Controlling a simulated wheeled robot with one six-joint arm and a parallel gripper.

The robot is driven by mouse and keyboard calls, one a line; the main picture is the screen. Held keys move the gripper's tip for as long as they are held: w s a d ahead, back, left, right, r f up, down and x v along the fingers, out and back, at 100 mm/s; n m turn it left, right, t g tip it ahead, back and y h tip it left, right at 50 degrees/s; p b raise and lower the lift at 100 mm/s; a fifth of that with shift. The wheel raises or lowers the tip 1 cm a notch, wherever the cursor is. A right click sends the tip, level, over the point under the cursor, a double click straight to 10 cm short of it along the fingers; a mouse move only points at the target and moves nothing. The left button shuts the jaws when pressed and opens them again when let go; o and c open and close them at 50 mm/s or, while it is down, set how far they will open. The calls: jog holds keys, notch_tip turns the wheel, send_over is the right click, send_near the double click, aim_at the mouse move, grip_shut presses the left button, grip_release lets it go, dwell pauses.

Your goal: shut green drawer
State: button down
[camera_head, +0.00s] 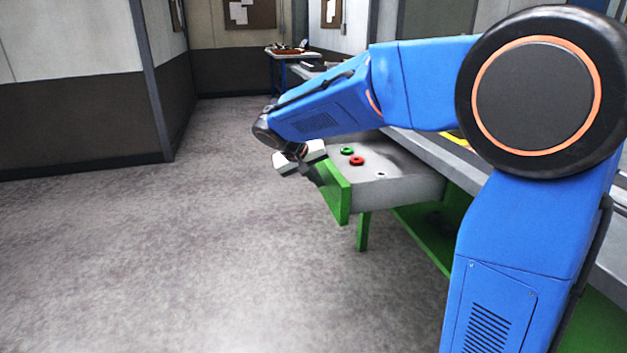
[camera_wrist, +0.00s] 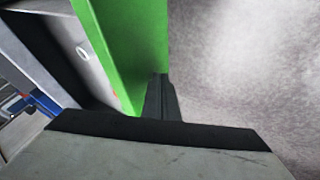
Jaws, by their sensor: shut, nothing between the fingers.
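The green drawer stands pulled out from the bench. Its green front (camera_head: 338,192) faces left and its grey body (camera_head: 405,187) runs back to the bench in the head view. My gripper (camera_head: 310,172) is shut and empty at the far part of the drawer front, on its outer side. In the wrist view the green front (camera_wrist: 130,40) is large, and the dark fingers of my gripper (camera_wrist: 161,85) are together right beside its outer face. I cannot tell whether they touch it.
The bench (camera_head: 425,148) runs along the right, partly behind my arm. A table (camera_head: 290,52) stands at the back. The floor on the left is clear.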

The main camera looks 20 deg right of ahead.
jog(key=shift+d, duration=0.1)
jog(key=d, duration=2.8)
jog(key=shift+a, duration=0.1)
